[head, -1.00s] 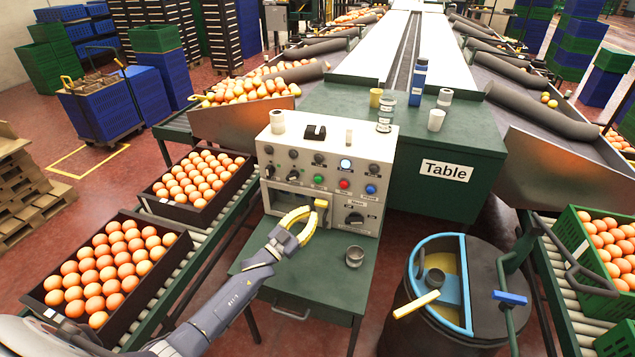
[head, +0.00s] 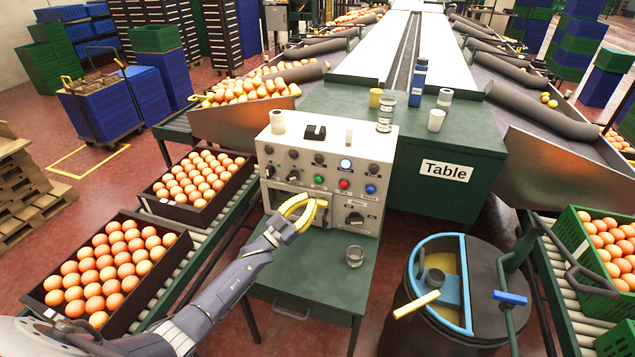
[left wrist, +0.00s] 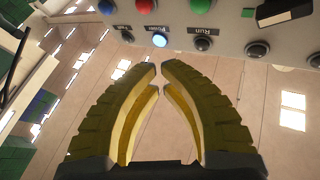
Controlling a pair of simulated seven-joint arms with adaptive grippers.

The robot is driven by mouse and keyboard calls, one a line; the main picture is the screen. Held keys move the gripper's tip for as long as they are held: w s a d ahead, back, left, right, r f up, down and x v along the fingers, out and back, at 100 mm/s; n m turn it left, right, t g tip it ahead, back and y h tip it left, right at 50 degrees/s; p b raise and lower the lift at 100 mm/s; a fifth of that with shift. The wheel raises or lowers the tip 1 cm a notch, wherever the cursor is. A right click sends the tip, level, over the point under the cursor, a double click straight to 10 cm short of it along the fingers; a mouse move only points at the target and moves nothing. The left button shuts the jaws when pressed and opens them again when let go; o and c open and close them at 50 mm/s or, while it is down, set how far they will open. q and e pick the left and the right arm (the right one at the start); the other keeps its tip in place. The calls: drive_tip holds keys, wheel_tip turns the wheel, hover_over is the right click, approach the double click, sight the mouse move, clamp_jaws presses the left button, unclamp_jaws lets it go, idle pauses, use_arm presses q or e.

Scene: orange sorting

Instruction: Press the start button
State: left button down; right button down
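The control box (head: 385,150) stands on a green stand, its front panel facing me. The panel has a green button (head: 318,180), a red button (head: 344,184), a blue button (head: 371,189) and a lit white button (head: 346,164). Their labels are too small to read in the head view. My left gripper (head: 320,204) is in front of the panel's lower part, below the green button, its yellow fingers bowed together with hardly any gap and nothing between them. In the left wrist view, the lit button (left wrist: 160,40) and green button (left wrist: 200,5) lie beyond the fingertips. My right gripper is not in view.
A metal cup (head: 355,257) stands on the green stand below the panel. Crates of oranges (head: 200,210) sit on the roller conveyor to the left. A drum (head: 445,335) stands to the right. Small items stand on top of the box and on the table (head: 480,145).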

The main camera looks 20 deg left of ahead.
use_arm(q)
drive_tip(key=w, duration=0.8)
drive_tip(key=shift+a, duration=0.2)
drive_tip(key=shift+w, duration=0.2)
idle(1.5)
drive_tip(key=shift+w, duration=0.2)
drive_tip(key=shift+w, duration=0.55)
idle(1.0)
drive_tip(key=shift+s, duration=1)
drive_tip(key=shift+s+d, duration=0.1)
drive_tip(key=shift+s, duration=2.4)
